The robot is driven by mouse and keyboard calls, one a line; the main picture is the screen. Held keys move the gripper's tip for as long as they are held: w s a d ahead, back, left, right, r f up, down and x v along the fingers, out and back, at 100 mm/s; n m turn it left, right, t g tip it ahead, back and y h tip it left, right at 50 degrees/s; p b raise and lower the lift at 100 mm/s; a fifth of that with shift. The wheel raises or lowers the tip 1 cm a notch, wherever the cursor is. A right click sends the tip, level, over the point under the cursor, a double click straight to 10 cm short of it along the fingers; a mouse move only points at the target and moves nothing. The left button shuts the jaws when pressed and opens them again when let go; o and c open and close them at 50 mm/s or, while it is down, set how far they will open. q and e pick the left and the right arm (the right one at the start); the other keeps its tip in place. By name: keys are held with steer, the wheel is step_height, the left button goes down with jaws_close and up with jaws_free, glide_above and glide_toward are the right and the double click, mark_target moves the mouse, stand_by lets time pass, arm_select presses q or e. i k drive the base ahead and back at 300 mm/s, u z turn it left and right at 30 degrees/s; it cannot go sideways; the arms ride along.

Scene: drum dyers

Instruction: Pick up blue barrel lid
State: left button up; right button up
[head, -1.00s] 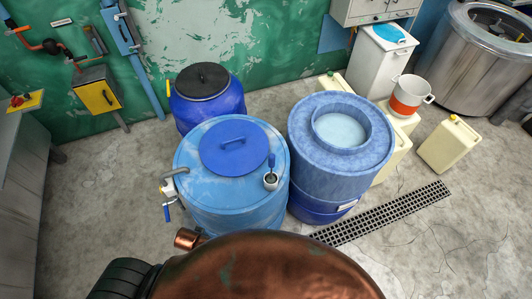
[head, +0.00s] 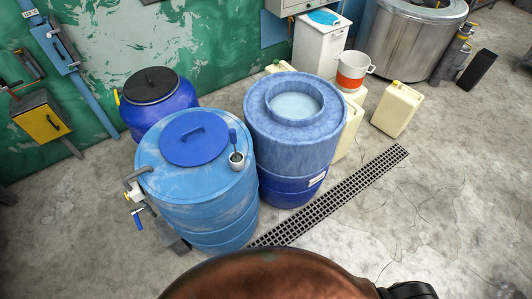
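The blue lid (head: 194,138), round with a raised handle across it, lies flat on top of the light blue barrel (head: 205,209). A small grey cup (head: 237,160) with a blue-handled tool in it stands on the barrel top, right of the lid. A pipe and valve stick out from the barrel's left side. Neither of my grippers shows in the head view. A copper-coloured rounded surface and a dark part fill the bottom edge.
A second blue barrel (head: 290,146) with a raised open ring stands close on the right. A dark blue barrel with a black lid (head: 150,85) stands behind. A floor grate (head: 335,194) runs right of the barrels.

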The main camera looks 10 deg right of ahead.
mark_target(193, 139)
steer(key=u, duration=0.4)
steer(key=k, duration=0.8)
steer(key=z, duration=0.65)
steer(key=i, duration=1.35)
steer(key=u, duration=0.7)
steer(key=i, duration=0.35)
steer(key=u, duration=0.35)
